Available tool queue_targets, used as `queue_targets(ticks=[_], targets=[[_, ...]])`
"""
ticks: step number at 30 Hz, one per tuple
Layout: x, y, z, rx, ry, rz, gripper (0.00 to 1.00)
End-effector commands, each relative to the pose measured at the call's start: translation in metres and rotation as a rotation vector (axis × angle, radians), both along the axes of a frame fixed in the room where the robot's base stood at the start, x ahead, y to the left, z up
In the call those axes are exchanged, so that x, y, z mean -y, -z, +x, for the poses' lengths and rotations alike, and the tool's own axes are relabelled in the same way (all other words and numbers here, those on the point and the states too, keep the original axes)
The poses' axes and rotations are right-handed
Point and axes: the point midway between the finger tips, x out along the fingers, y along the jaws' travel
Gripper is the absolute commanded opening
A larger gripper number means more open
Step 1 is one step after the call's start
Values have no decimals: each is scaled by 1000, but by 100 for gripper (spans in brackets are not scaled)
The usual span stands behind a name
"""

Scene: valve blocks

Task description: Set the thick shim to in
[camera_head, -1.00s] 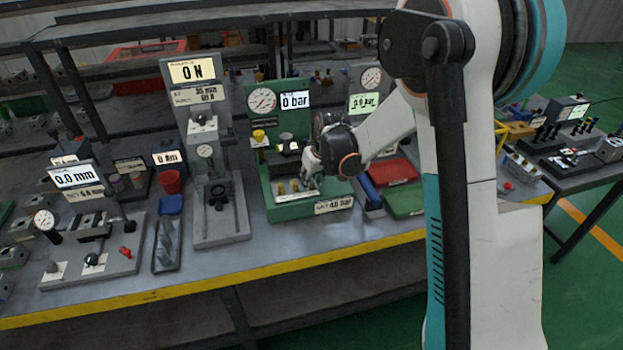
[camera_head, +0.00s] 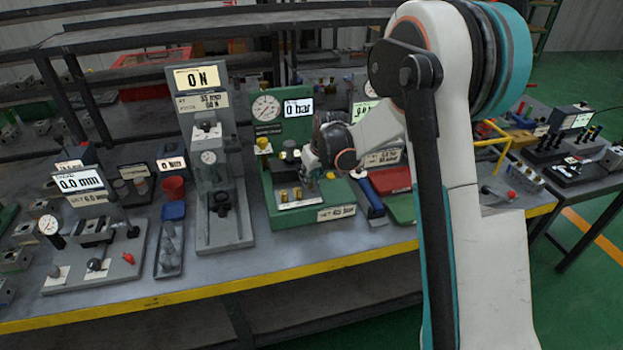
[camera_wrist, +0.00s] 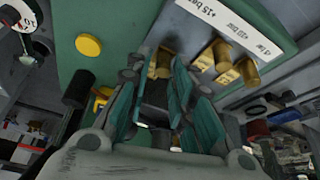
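The green valve block station (camera_head: 318,218) stands on the bench with a round gauge (camera_head: 266,107) and a "0 bar" display (camera_head: 298,107). Brass shims (camera_head: 283,195) stand on its front beside a white label strip. In the wrist view more brass shims (camera_wrist: 226,76) stand near the strip (camera_wrist: 237,22), which reads "+15 bar" and "+10 bar". My gripper (camera_head: 318,178) is low over the station's right front. In the wrist view its teal-padded fingers (camera_wrist: 160,62) stand apart, with a brass piece (camera_wrist: 163,68) showing between their tips. Whether they touch it, and which shim is thick, I cannot tell.
A yellow round knob (camera_wrist: 88,46) is on the green base beside the fingers. A grey press stand (camera_head: 222,225) is left of the station. A blue-handled tool (camera_head: 369,196) and a red box (camera_head: 390,180) lie to its right. The yellow bench edge (camera_head: 200,290) runs in front.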

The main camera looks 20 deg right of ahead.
Motion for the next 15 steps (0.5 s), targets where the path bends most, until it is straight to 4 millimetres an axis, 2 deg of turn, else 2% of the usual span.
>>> queue_targets(ticks=[11, 15], targets=[[0, 1, -2, -4, 0, 0, 34], [1, -5, -4, -5, 0, 0, 34]])
